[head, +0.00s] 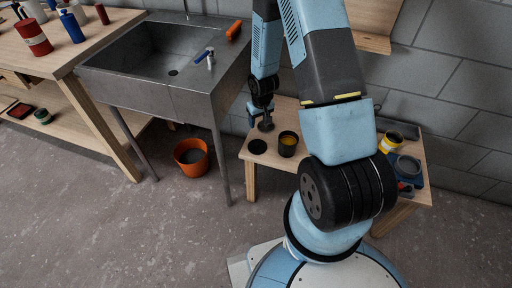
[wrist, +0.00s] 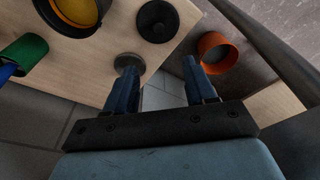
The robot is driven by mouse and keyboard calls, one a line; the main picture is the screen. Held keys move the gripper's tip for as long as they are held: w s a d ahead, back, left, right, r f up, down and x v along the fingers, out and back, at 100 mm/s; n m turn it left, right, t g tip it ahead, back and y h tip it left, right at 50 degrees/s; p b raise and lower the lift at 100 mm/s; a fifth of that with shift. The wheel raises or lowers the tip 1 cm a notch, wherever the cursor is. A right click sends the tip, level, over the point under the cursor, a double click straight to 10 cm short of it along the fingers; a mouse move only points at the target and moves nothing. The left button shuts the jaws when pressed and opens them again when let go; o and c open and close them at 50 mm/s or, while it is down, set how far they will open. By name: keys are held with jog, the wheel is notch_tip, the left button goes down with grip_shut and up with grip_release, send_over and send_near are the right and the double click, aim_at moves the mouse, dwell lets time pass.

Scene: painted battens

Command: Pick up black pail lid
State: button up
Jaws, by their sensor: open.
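The black pail lid (head: 257,147) lies flat near the left end of the low wooden bench. In the wrist view the lid (wrist: 157,20) is at the top, beyond my fingertips and apart from them. A black pail (head: 288,152) with yellow contents stands just right of the lid; the pail also shows in the wrist view (wrist: 75,14). My gripper (wrist: 160,68) is open with nothing between its fingers. In the head view it (head: 261,112) is above the bench's back left part, behind the lid.
A grey disc (wrist: 128,60) lies near the left fingertip. A green-and-blue object (wrist: 24,52) is at the left. An orange bucket (head: 191,156) stands on the floor under the metal sink (head: 190,98). A yellow tin (head: 390,142) and other items crowd the bench's right end. A block wall stands behind.

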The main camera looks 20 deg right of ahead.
notch_tip(320, 180, down, 3)
send_over(257, 143)
jog(key=f, duration=0.4)
jog(key=s+f, duration=0.1)
jog(key=f, duration=0.2)
jog(key=shift+a, duration=0.1)
jog(key=shift+w+d+f, duration=0.1)
jog(key=shift+w+f, duration=0.05)
jog(key=shift+f, duration=0.75)
jog(key=shift+w+d+f, duration=0.1)
jog(key=shift+w+f, duration=0.1)
jog(key=shift+f, duration=0.65)
jog(key=shift+w+f, duration=0.15)
jog(key=shift+f, duration=0.75)
jog(key=shift+c, duration=0.2)
grip_shut()
